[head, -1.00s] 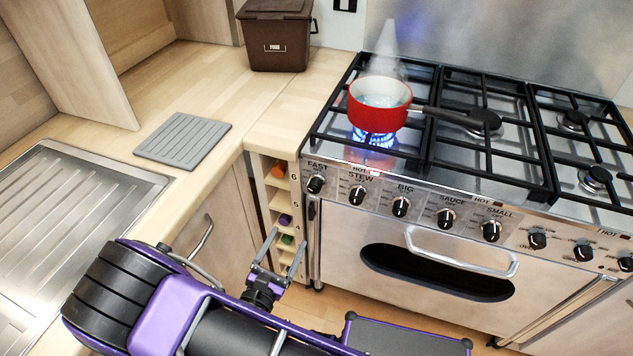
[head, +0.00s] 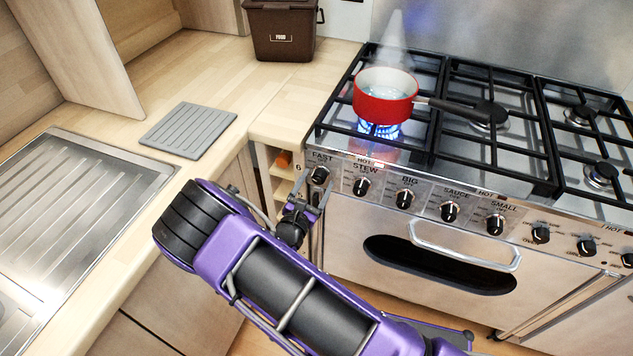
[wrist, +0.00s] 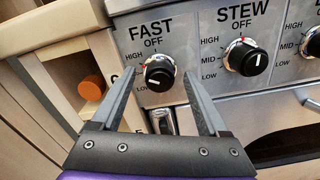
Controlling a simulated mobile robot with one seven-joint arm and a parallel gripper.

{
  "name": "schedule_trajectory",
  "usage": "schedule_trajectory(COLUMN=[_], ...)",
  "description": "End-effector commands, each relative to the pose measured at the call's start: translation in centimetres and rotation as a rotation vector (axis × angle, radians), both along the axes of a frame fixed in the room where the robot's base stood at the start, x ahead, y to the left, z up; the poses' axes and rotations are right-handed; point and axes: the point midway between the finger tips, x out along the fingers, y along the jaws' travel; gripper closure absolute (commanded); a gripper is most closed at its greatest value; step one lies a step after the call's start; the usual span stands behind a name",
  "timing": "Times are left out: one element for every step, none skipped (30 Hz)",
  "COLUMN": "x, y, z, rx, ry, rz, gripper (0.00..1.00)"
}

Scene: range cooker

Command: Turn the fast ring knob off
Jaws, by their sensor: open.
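The FAST knob (head: 320,176) is the leftmost black knob on the cooker's front panel. In the wrist view the fingers of my gripper (wrist: 158,76) reach up on either side of the knob, and I see no contact. A blue flame (head: 379,130) burns under a red pan (head: 384,106) at the front left ring.
The STEW knob (wrist: 245,57), with its mark upright, sits to the right of my right finger. A wooden rack (wrist: 78,75) with an orange item (wrist: 92,88) stands left of the cooker. The oven handle (head: 464,250) juts out below the panel.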

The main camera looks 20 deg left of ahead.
Motion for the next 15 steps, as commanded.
schedule_trajectory(x=[0.27, 0.37, 0.47, 0.51, 0.53, 0.54, 0.54, 0.53, 0.53, 0.53, 0.52, 0.52, 0.52, 0.52, 0.51], y=[-0.04, -0.05, -0.04, -0.05, -0.04, -0.04, -0.04, -0.04, -0.04, -0.05, -0.05, -0.05, -0.05, -0.05, -0.05], z=[-0.02, -0.02, -0.01, -0.01, -0.02, -0.01, -0.01, -0.01, -0.01, -0.01, -0.01, -0.01, -0.01, -0.01, -0.01], rx=[-0.001, -0.001, -0.001, -0.001, -0.001, -0.001, -0.001, -0.001, -0.001, -0.001, -0.001, -0.001, -0.001, -0.001, -0.001], ry=[0.000, 0.000, 0.000, 0.000, 0.000, 0.000, 0.001, 0.001, 0.000, 0.000, 0.000, 0.000, 0.000, 0.000, 0.000], rz=[0.000, 0.000, 0.001, 0.001, 0.001, 0.001, 0.001, 0.001, 0.001, 0.001, 0.001, 0.000, 0.000, 0.000, 0.000], gripper=[0.22, 0.22, 0.22, 0.22, 0.22, 0.22, 0.22, 0.22, 0.22, 0.22, 0.24, 0.31, 0.37, 0.42, 0.49])
